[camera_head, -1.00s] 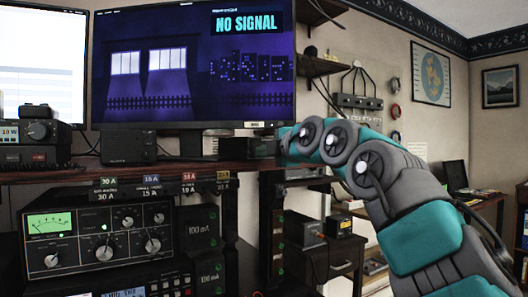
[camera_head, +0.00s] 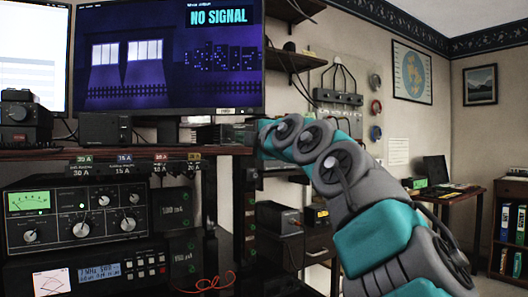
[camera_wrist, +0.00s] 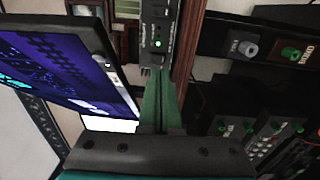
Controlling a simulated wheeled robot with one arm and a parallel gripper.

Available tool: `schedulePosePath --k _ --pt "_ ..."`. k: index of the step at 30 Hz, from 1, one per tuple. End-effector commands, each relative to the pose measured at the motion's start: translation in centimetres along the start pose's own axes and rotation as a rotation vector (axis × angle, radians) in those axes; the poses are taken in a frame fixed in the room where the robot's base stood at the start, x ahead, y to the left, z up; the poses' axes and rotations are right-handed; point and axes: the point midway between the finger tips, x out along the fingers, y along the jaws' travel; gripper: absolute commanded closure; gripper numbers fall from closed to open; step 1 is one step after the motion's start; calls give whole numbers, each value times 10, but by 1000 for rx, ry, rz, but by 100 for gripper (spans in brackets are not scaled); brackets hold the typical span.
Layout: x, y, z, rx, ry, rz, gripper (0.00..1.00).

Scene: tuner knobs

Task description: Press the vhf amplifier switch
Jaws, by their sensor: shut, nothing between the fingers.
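My gripper (camera_wrist: 160,84) shows in the wrist view as two green fingers, closed together and empty. Their tips point at a dark panel (camera_wrist: 157,28) with small switches or knobs and a lit green light. The tips look close to this panel; I cannot tell whether they touch it. Its labels are too small to read, so I cannot confirm that it is the vhf amplifier. In the head view my arm reaches to the desk edge right of the monitor, and the gripper is not clearly seen there.
A monitor reading NO SIGNAL (camera_head: 165,60) stands on the desk, and also fills the left of the wrist view (camera_wrist: 60,75). A radio with knobs and a meter (camera_head: 80,215) sits below the desk. Knobbed boxes (camera_wrist: 265,48) lie right of the wooden edge (camera_wrist: 186,45).

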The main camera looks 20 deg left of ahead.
Motion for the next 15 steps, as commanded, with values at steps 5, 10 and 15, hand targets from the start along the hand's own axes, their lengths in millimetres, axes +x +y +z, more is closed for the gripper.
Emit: schedulePosePath --k 5,10,15 --pt "-25 -8 -1 -1 -2 -2 100" --pt "-49 -7 -2 -1 0 -3 100" --pt "-71 -6 -2 -1 -1 -1 100"
